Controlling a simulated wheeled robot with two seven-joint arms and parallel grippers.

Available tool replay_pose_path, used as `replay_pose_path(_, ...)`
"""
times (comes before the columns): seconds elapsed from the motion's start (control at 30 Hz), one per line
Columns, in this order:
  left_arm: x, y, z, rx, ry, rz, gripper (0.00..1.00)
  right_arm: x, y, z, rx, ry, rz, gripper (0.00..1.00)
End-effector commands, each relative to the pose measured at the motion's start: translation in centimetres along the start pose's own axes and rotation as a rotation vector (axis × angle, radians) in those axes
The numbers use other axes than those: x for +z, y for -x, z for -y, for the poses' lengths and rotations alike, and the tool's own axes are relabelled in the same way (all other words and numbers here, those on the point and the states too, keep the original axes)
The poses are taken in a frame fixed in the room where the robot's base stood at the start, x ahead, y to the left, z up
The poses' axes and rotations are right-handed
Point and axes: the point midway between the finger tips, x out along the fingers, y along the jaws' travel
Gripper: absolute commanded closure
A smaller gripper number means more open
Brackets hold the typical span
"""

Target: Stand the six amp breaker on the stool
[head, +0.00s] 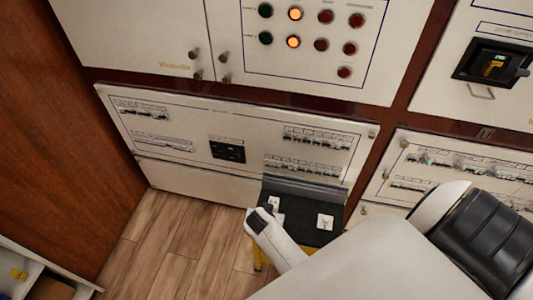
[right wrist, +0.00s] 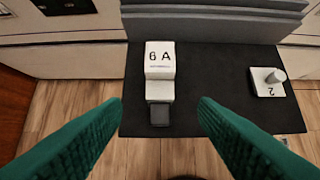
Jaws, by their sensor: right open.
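The six amp breaker (right wrist: 160,62) is a white stepped block marked 6 A, with a dark grey part at its near end. It is on the black stool top (right wrist: 215,95), left of its middle; I cannot tell whether it stands or lies. It also shows in the head view (head: 275,202) beside my right gripper (head: 259,219). In the right wrist view, my right gripper (right wrist: 160,106) has its green fingers wide apart, with the breaker just beyond the gap and touching neither finger. The stool (head: 296,211) has yellow legs. My left gripper is not seen.
A white block marked 2 (right wrist: 268,82) with a round peg is on the stool's right side, also in the head view (head: 325,221). The stool is against a white breaker panel (head: 240,140) with several breaker rows. Wooden floor (head: 185,235) is clear at left.

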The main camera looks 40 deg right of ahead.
Motion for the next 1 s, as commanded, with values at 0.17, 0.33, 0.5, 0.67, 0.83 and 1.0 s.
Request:
replay_pose_path(0.17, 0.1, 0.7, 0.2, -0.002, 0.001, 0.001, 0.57, 0.6, 0.4, 0.0, 0.001, 0.001, 0.0, 0.46)
replay_pose_path(0.33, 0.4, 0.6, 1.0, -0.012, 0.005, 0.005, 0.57, 0.6, 0.4, 0.1, 0.001, 0.002, 0.0, 0.46)
replay_pose_path(0.5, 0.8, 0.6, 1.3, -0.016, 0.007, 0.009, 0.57, -3.8, -1.5, 0.9, 0.035, 0.142, -0.066, 0.46)
replay_pose_path(0.67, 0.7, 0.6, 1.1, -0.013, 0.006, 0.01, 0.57, -15.7, -4.8, 5.5, 0.148, 0.496, -0.228, 0.46)
replay_pose_path(0.83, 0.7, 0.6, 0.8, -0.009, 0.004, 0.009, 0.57, -27.2, -5.7, 14.4, 0.265, 0.804, -0.365, 0.46)
replay_pose_path(1.0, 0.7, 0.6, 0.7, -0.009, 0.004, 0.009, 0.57, -32.5, -5.1, 21.3, 0.32, 0.969, -0.417, 0.46)
